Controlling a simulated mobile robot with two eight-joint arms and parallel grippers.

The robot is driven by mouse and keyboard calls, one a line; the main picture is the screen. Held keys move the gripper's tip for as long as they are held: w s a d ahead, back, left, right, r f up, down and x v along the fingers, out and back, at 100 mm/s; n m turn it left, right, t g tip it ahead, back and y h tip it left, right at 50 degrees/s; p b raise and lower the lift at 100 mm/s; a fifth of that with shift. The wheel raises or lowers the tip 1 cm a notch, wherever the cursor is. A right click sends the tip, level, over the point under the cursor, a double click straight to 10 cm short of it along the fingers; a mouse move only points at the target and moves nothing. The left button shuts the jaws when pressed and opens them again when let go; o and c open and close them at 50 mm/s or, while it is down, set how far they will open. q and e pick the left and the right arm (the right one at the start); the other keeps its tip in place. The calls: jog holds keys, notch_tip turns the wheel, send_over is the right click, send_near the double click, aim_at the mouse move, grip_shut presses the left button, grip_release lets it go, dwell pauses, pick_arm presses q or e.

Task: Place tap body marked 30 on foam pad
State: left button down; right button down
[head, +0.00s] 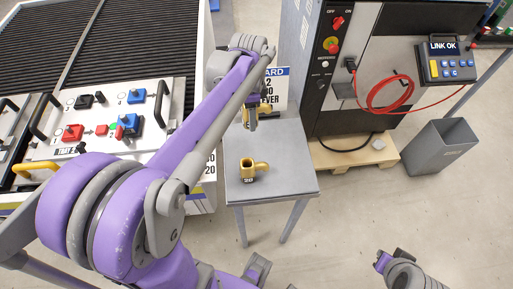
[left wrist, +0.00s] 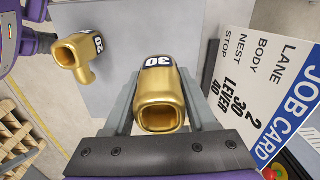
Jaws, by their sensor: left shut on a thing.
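The brass tap body marked 30 (left wrist: 160,100) is between the two fingers of my left gripper (left wrist: 162,112), which is shut on it; its open end faces the left wrist camera. In the head view my left gripper (head: 250,121) is above the back edge of the small grey table (head: 295,185), and the held tap body (head: 264,109) is partly hidden. A second brass tap body, marked 20 (head: 248,166), stands on the table. I cannot tell whether the grey top is the foam pad. My right arm's end (head: 384,262) is at the lower right, its jaws unclear.
A job card (left wrist: 262,90) stands behind the table, close to the held part. A control cabinet (head: 350,80) on a wooden pallet (head: 355,155) and a grey bin (head: 440,147) are to the right. A fixture panel (head: 100,118) is at the left.

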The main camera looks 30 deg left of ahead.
aim_at(245, 140)
pick_arm(q)
jog(key=shift+s+a+r+m, duration=0.2)
jog(key=shift+s+a, duration=0.05)
jog(key=shift+a, duration=0.25)
jog(key=shift+s+a+r+m, duration=0.2)
jog(key=shift+a, duration=0.25)
jog(key=shift+a+f, duration=0.1)
jog(key=shift+f, duration=0.1)
notch_tip(245, 140, down, 9)
jog(key=shift+f+b, duration=0.2)
jog(key=shift+b, duration=0.2)
pick_arm(e)
jog(key=shift+s+a+f, duration=0.1)
jog(key=shift+a+f, duration=0.45)
jog(key=shift+f, duration=0.1)
pick_arm(q)
jog(key=shift+f, duration=0.2)
jog(key=shift+c, duration=1)
grip_release()
pick_arm(e)
jog(key=shift+f, duration=0.1)
pick_arm(q)
jog(key=shift+r, duration=0.2)
notch_tip(245, 140, up, 12)
jog(key=shift+s+r+p, duration=0.1)
jog(key=shift+p, duration=0.3)
pick_arm(e)
jog(key=shift+r, duration=0.6)
